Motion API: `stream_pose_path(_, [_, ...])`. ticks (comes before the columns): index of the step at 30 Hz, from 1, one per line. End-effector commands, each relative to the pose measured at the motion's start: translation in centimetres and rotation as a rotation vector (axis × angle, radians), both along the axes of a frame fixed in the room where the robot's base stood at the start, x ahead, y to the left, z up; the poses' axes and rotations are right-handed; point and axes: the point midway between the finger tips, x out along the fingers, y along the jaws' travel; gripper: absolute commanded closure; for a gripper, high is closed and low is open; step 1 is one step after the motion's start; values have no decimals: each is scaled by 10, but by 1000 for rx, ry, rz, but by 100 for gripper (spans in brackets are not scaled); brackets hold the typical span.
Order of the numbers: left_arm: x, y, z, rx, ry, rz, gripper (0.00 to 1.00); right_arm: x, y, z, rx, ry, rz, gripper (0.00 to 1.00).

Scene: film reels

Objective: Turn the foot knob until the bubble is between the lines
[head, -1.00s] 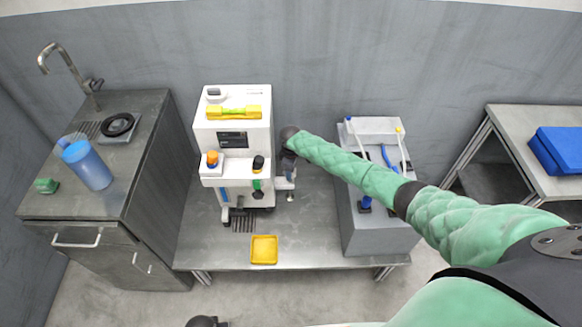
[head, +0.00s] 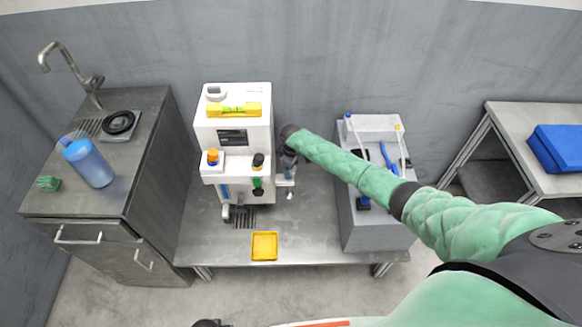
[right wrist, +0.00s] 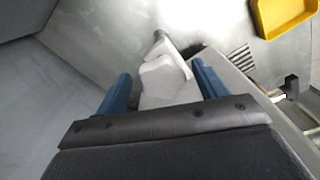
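The white machine (head: 232,140) stands on the steel table, with a yellow level (head: 234,110) on top. The level's vial shows pale green, but the bubble and lines are too small to read. My right gripper (head: 287,181) points down beside the machine's right side. In the right wrist view, its two blue fingers (right wrist: 162,75) stand apart on either side of a white, lobed foot knob (right wrist: 165,80). A narrow gap shows at the left finger; the right finger is close to the knob, and contact is unclear. My left gripper is not in view.
A yellow tray (head: 264,258) lies in front of the machine. A grey unit (head: 375,232) with blue parts stands to the right, under my right arm. A sink counter (head: 150,140) with a blue jug (head: 90,163) is on the left.

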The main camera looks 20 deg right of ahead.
Motion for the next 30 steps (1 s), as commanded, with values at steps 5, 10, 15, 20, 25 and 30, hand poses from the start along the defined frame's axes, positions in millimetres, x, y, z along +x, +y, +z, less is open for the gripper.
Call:
stream_pose_path(5, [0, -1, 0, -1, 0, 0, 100, 1, 1, 1, 1, -1, 1, 28])
stream_pose_path(10, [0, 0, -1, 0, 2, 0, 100, 1, 1, 4, 1, -1, 1, 28])
stream_pose_path(15, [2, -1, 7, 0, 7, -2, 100, 1, 1, 22, 2, -3, 3, 28])
stream_pose_path(20, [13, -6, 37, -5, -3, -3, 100, 2, 1, 48, 2, -3, 2, 28])
stream_pose_path(25, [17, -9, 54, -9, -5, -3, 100, 1, 0, 68, 1, -2, 1, 28])
stream_pose_path(30, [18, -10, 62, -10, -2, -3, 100, 1, 0, 77, 1, -1, 0, 28])
